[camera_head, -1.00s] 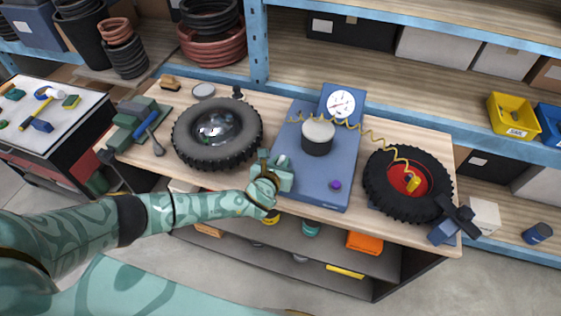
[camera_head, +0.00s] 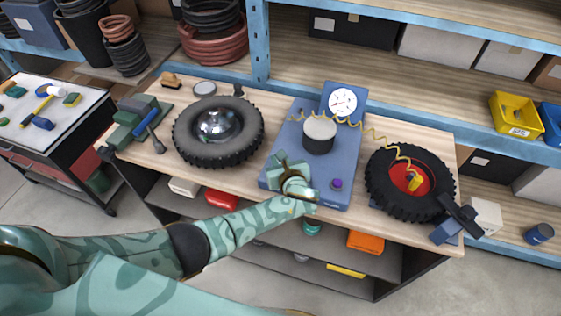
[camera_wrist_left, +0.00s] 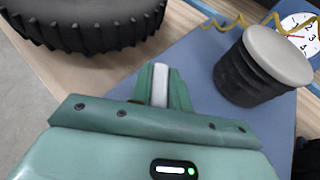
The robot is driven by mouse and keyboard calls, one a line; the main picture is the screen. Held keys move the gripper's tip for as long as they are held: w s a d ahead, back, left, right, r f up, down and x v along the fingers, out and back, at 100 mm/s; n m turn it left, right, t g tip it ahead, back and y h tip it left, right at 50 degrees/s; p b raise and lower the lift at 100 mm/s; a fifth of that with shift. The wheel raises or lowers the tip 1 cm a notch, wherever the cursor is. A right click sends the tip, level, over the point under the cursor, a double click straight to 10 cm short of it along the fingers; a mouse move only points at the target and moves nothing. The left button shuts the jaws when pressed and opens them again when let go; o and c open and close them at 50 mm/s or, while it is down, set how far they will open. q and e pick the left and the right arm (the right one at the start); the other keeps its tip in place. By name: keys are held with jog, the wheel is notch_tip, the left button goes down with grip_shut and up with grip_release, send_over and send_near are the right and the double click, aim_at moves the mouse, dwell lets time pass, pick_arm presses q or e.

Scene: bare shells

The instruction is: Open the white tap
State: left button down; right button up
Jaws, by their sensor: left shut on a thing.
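The white tap (camera_wrist_left: 161,84) shows in the left wrist view as a narrow white bar between the fingers of my left gripper. My left gripper (camera_head: 280,166) is shut on it, over the left front part of the blue machine (camera_head: 328,192). In the left wrist view my left gripper (camera_wrist_left: 161,92) covers the tap's lower part. In the head view the tap is hidden behind my gripper. My right gripper is not in view.
A dark cylinder with a pale top (camera_head: 319,134), a white gauge (camera_head: 343,102) and a purple knob (camera_head: 337,183) are on the machine. A yellow coiled hose (camera_head: 373,131) reaches the right tyre.

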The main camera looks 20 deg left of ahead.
pick_arm(q)
jog(key=shift+a+n+g+y+b, duration=0.1)
jog(key=shift+n+g+y+b, duration=0.5)
jog(key=shift+n+y, duration=0.4)
jog(key=shift+r, duration=0.1)
jog(key=c, duration=1.3)
grip_release()
